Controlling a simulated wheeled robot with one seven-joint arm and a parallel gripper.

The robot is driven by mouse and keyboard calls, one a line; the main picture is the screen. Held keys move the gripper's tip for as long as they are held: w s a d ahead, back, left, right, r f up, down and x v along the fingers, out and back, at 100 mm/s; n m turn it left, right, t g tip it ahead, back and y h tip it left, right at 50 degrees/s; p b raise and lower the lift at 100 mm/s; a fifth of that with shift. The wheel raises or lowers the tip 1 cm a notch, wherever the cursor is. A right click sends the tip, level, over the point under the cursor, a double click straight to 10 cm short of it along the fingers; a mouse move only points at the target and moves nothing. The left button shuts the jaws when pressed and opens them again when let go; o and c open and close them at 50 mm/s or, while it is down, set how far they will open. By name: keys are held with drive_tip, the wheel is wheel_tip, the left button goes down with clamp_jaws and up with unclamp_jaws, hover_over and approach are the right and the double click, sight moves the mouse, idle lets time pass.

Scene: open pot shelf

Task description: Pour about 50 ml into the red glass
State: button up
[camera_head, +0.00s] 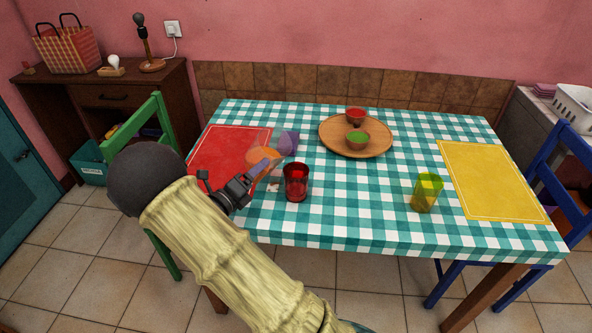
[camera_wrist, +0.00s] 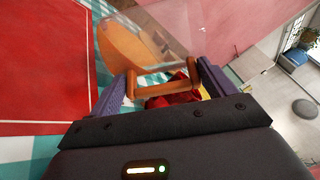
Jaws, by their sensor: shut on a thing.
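My gripper (camera_head: 258,173) is shut on the orange handle of a clear jug (camera_wrist: 165,25) holding orange liquid (camera_wrist: 122,48). In the wrist view the handle (camera_wrist: 165,87) lies between my purple fingers. In the head view the jug's orange part (camera_head: 262,155) is above the table's left side, by the red mat. The red glass (camera_head: 296,183) stands upright on the cloth, to the right of my gripper and nearer the front edge. It also shows partly behind the handle in the wrist view (camera_wrist: 178,98). I see no stream. The glass's contents are unclear.
A round wooden tray (camera_head: 335,146) with red and green bowls stands behind. A yellow-green glass (camera_head: 427,192) stands right, by the yellow mat (camera_head: 490,180). The cloth between the two glasses is clear.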

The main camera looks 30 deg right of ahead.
drive_tip(key=shift+f, duration=0.1)
drive_tip(key=shift+w+a+f+n+b, duration=0.1)
drive_tip(key=shift+w+f+n+b, duration=0.2)
drive_tip(key=shift+f+b, duration=0.2)
drive_tip(key=shift+w+a+r+n+p, duration=0.2)
drive_tip(key=shift+w+n+p, duration=0.25)
drive_tip(key=shift+n, duration=0.45)
drive_tip(key=shift+w+a+n+p, duration=0.2)
drive_tip(key=shift+w+n+p, duration=0.15)
drive_tip(key=shift+n+p, duration=0.45)
drive_tip(key=shift+w+a+f+n, duration=0.1)
drive_tip(key=shift+w+n, duration=0.1)
drive_tip(key=shift+n, duration=0.45)
drive_tip(key=shift+w+a+f+n, duration=0.1)
drive_tip(key=shift+w+n, duration=0.1)
drive_tip(key=shift+n, duration=0.45)
